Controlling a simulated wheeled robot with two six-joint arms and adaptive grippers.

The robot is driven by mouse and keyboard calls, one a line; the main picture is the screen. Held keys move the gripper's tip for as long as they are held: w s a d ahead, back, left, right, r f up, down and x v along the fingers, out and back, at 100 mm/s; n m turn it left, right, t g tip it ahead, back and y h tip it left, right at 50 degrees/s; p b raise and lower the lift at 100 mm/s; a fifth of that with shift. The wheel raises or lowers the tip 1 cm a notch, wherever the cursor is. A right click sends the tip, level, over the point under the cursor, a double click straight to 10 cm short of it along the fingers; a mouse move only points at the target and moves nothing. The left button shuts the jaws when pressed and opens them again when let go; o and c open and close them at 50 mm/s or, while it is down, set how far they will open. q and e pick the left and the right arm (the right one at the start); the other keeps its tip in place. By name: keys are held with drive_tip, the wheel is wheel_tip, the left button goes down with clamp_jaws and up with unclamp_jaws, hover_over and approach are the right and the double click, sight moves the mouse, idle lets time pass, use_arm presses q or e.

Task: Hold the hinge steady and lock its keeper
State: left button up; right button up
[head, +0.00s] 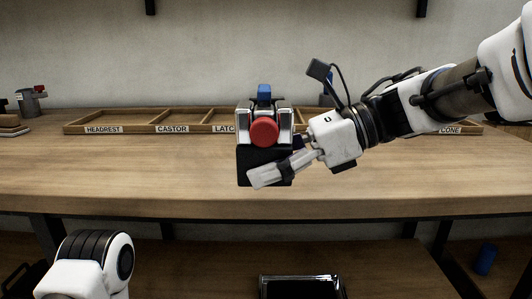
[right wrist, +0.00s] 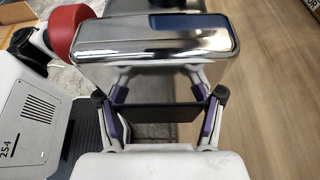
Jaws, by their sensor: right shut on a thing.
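The hinge shows in the head view as a black block (head: 258,170) with bright metal sides, a round red knob (head: 264,132) facing me and a blue piece (head: 264,92) on top. I cannot tell which part is the keeper. My right gripper (head: 275,165) comes in from the right and is shut on the hinge's black block. In the right wrist view the dark block (right wrist: 155,112) sits between the purple-padded fingers, below a shiny chrome part (right wrist: 150,42). The red knob (right wrist: 66,30) sticks out on the left there. My left gripper is out of view; only part of its arm shows.
The wooden bench (head: 150,180) is mostly bare in front. A divided wooden tray (head: 187,128) with labelled compartments runs along its back, partly behind the hinge and my right arm. A grey device (head: 30,102) stands at the far left. A dark shiny tray (head: 300,286) lies below the bench top.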

drive_tip(key=shift+w+f, duration=0.25)
drive_tip(key=shift+w, duration=1.05)
drive_tip(key=shift+w+f+p, duration=0.2)
drive_tip(key=shift+w+p, duration=0.1)
drive_tip(key=shift+w, duration=0.55)
drive_tip(key=shift+w+f+p, duration=0.15)
drive_tip(key=shift+w+p, duration=0.1)
drive_tip(key=shift+w, duration=0.6)
drive_tip(key=shift+w+f+p, duration=0.2)
drive_tip(key=shift+w+p, duration=0.1)
drive_tip(key=shift+w, duration=0.55)
drive_tip(key=shift+w+d+f+p, duration=0.1)
drive_tip(key=shift+w+f+p, duration=0.15)
drive_tip(key=shift+w, duration=0.5)
drive_tip(key=shift+w+f+p, duration=0.1)
drive_tip(key=shift+w+p, duration=0.25)
drive_tip(key=shift+w, duration=0.4)
drive_tip(key=shift+w+f+p, duration=0.25)
drive_tip(key=shift+w+p, duration=0.4)
drive_tip(key=shift+w, duration=0.45)
drive_tip(key=shift+w+f+p, duration=0.2)
drive_tip(key=shift+w+p, duration=0.45)
drive_tip(key=shift+w, duration=0.45)
drive_tip(key=shift+w+f, duration=0.25)
drive_tip(key=shift+w, duration=0.25)
drive_tip(key=shift+f+b, duration=0.45)
drive_tip(key=shift+f, duration=0.2)
